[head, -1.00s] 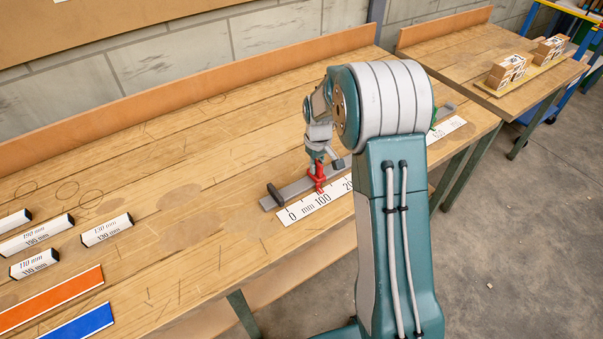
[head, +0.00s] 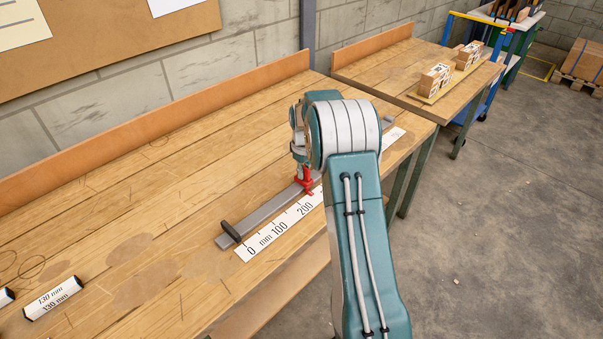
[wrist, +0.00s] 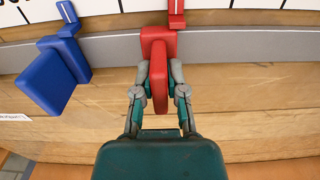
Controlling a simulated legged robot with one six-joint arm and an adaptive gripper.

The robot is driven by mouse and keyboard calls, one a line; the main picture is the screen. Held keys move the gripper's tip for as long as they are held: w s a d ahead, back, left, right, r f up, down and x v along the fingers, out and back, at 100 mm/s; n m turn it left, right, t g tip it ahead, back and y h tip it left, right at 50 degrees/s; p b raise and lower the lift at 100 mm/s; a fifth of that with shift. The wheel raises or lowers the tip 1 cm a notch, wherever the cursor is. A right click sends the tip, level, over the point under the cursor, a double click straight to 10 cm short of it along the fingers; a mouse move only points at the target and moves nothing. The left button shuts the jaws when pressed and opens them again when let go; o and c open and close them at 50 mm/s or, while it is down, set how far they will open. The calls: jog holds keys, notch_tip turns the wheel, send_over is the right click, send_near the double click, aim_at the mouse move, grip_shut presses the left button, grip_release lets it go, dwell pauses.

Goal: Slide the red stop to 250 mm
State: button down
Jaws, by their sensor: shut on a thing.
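The red stop (head: 306,182) sits on the grey rail (head: 262,216) on the workbench. In the head view its foot lies at the white scale (head: 268,238), a little beyond the 200 label; the exact reading cannot be told. My gripper (head: 301,170) is at the stop from above. In the wrist view my gripper (wrist: 160,80) has its two fingers closed on either side of the red stop's upright tab (wrist: 159,75). The red pointer (wrist: 177,15) reaches over the scale's edge, with tick marks beside it but no readable number there.
A blue stop (wrist: 53,75) stands on the same rail, left of the red one in the wrist view, with a clear gap. My arm hides part of the rail and scale in the head view. A dark end piece (head: 230,231) is near the zero end.

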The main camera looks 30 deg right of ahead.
jog(key=c, duration=0.7)
grip_release()
jog(key=shift+f, duration=0.15)
notch_tip(320, 180, up, 11)
jog(key=shift+w, duration=0.1)
jog(key=shift+r, duration=0.55)
